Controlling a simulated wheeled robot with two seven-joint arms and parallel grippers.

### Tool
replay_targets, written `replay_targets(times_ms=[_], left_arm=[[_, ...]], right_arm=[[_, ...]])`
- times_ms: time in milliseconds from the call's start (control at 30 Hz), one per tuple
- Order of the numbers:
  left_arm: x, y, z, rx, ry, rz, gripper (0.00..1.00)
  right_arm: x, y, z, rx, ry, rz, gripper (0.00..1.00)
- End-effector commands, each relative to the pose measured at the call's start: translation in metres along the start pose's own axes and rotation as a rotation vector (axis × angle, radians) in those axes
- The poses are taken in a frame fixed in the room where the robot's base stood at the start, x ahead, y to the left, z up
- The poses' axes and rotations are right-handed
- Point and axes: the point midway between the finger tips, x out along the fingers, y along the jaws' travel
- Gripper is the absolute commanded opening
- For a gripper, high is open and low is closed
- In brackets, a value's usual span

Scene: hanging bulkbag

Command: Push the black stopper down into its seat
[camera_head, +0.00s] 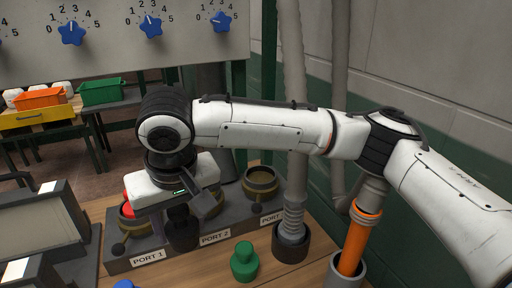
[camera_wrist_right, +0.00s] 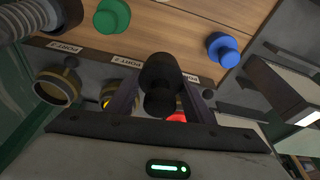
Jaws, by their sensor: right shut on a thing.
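The black stopper (camera_head: 183,234) is upright under my right gripper (camera_head: 182,218), in front of the port block and near PORT 2. In the wrist view the black stopper (camera_wrist_right: 160,72) sits between the two fingers of my right gripper (camera_wrist_right: 160,92), which are shut on it. The PORT 2 seat (camera_wrist_right: 110,97) is partly hidden behind the finger and stopper. Whether the stopper touches anything below cannot be told. My left gripper is not in view.
A green stopper (camera_head: 244,262) and a blue stopper (camera_head: 123,285) stand on the wooden table. The PORT 3 brass ring (camera_head: 262,182) looks empty. A red piece (camera_head: 128,210) is at PORT 1. Hose (camera_head: 292,200) and orange tube (camera_head: 358,240) stand at right.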

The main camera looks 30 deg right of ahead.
Motion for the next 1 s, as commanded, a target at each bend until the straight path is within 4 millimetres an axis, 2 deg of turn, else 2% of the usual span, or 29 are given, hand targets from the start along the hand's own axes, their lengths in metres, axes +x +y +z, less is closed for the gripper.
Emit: replay_targets(times_ms=[33, 100, 167, 200, 333, 400, 500, 600, 733, 1000], left_arm=[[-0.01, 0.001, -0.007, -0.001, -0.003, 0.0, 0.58], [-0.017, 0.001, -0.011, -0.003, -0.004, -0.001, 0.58], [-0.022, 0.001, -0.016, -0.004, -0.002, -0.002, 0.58], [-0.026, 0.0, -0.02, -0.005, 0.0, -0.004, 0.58], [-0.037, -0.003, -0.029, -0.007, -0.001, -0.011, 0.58], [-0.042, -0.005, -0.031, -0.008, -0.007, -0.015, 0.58], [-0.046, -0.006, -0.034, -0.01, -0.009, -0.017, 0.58], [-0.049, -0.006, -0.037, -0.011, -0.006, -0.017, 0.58], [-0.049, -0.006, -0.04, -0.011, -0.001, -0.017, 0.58], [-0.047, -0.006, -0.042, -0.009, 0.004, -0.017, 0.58]], right_arm=[[-0.019, 0.01, -0.029, 0.01, -0.005, -0.005, 0.24], [-0.034, 0.03, -0.063, 0.007, -0.006, -0.006, 0.24], [-0.046, 0.052, -0.088, 0.01, -0.007, -0.004, 0.24], [-0.052, 0.069, -0.103, 0.012, -0.008, -0.003, 0.24], [-0.061, 0.135, -0.137, 0.022, -0.011, 0.0, 0.24], [-0.06, 0.168, -0.144, 0.021, -0.011, 0.003, 0.24], [-0.055, 0.205, -0.145, 0.014, -0.008, 0.002, 0.24], [-0.049, 0.228, -0.142, 0.004, -0.005, 0.002, 0.24], [-0.044, 0.241, -0.139, -0.003, -0.001, 0.001, 0.24], [-0.027, 0.243, -0.134, -0.006, 0.0, 0.002, 0.24]])
